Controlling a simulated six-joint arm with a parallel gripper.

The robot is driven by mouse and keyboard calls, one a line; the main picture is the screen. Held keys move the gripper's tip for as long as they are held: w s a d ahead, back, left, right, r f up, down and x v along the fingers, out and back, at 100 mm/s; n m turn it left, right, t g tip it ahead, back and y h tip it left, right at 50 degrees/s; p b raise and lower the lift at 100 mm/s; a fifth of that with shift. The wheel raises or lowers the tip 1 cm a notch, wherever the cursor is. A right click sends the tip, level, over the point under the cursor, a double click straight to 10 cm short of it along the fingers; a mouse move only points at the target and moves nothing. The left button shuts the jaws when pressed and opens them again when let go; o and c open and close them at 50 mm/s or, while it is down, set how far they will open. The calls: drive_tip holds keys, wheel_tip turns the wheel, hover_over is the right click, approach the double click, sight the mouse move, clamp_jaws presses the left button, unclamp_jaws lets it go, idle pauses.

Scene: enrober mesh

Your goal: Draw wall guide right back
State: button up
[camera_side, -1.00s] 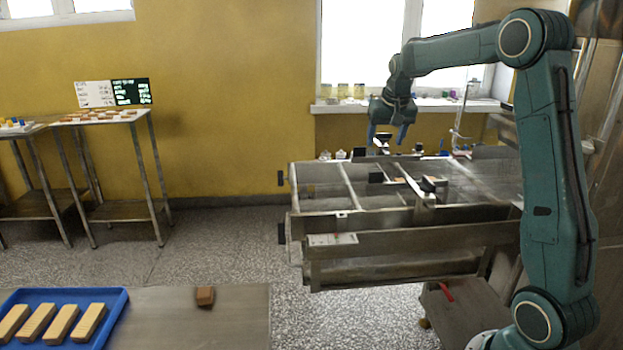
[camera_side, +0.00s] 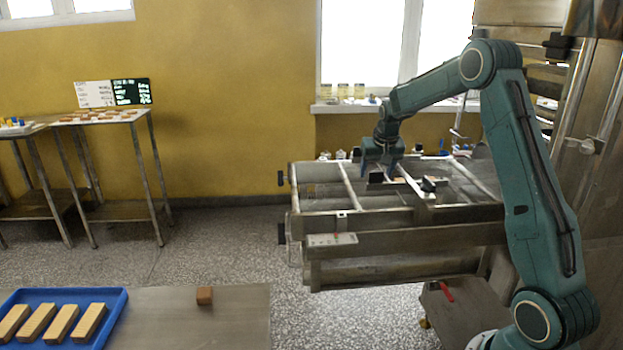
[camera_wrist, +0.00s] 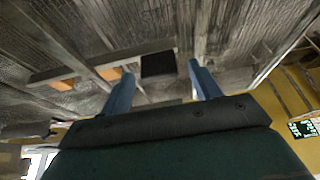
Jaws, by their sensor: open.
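My gripper (camera_side: 380,172) is open, pointing down over the mesh bed of the enrober, its two blue fingers apart. It also shows in the wrist view (camera_wrist: 163,84). A black block (camera_wrist: 158,65) on a metal rail lies ahead of the fingertips, near the middle of the gap. In the side view a black block (camera_side: 376,178) shows between the fingertips; I cannot tell if they touch it. A second black block (camera_side: 428,185) sits on a nearer rail to the right. I cannot tell from the frames which rail is the right wall guide.
Cross bars (camera_side: 349,187) and the frame's front beam (camera_side: 420,239) surround the mesh. Orange-brown pieces (camera_wrist: 110,73) lie by the rail in the wrist view. A blue tray (camera_side: 118,305) of bars and a brown block (camera_side: 204,296) stand on the front table, well away.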

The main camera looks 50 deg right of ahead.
drive_tip(key=shift+w+d+f, duration=0.2)
drive_tip(key=shift+f, duration=0.4)
clamp_jaws()
drive_tip(key=shift+s+a, duration=2.65)
drive_tip(key=shift+a, duration=0.05)
unclamp_jaws()
drive_tip(key=shift+r, duration=0.1)
